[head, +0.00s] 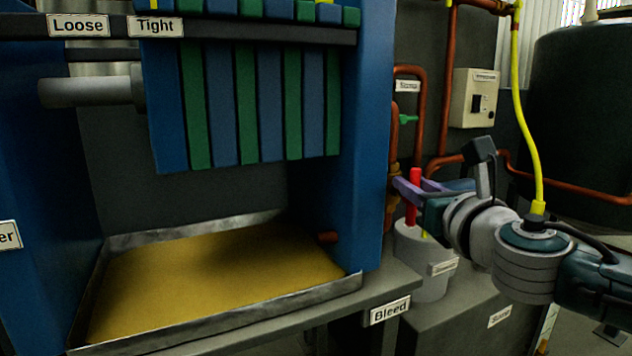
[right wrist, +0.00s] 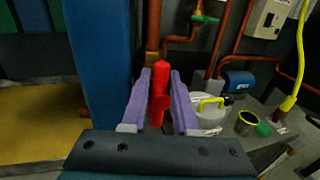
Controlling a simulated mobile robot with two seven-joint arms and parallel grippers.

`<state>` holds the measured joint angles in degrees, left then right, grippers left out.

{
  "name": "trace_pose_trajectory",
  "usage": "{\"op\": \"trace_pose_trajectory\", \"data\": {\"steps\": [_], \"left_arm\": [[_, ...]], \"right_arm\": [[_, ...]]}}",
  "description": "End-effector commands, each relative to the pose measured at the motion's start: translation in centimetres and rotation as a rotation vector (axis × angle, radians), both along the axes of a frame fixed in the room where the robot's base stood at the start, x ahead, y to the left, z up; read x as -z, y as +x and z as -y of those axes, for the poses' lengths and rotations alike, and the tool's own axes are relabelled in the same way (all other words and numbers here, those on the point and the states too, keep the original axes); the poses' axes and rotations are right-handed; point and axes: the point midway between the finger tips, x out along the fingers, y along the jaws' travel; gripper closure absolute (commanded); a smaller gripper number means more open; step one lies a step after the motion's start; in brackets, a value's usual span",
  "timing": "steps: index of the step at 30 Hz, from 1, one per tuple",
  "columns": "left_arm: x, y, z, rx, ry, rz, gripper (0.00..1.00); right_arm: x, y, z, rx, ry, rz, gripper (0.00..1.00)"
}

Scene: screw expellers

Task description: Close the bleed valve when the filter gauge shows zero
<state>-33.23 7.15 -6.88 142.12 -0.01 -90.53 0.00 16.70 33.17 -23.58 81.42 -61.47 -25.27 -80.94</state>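My right gripper (head: 412,188) reaches in from the right with two purple fingers. A red upright handle (head: 415,178) stands between them; it also shows in the right wrist view (right wrist: 159,90). The fingers flank it closely, but I cannot tell whether they press on it. A "Bleed" label (head: 389,311) is on the bench edge below. A light bucket (head: 425,270) stands beneath the handle. I cannot make out a filter gauge face in either view. My left gripper is not in view.
A blue press frame (head: 365,120) with blue and green plates (head: 246,105) stands left of my right gripper, above a tray (head: 215,310) of yellow oil. Orange pipes (head: 447,85), a control box (head: 474,98) and a yellow cable (head: 524,110) are behind and right.

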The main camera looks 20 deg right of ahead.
Motion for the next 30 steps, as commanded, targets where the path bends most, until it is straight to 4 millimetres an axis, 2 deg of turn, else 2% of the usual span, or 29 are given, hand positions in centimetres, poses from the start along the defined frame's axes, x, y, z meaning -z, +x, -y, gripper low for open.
{"op": "trace_pose_trajectory", "data": {"steps": [1,7,22,30], "left_arm": [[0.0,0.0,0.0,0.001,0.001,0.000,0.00],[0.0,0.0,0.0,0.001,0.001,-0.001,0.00],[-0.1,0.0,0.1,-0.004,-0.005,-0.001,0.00],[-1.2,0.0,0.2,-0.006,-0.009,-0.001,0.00]], "right_arm": [[0.0,0.0,0.0,0.000,0.000,0.000,0.79],[0.0,0.0,0.0,0.000,0.000,0.000,1.00],[0.0,0.0,0.0,0.000,0.011,-0.001,1.00],[-0.2,0.0,0.2,0.001,0.119,-0.009,1.00]]}}
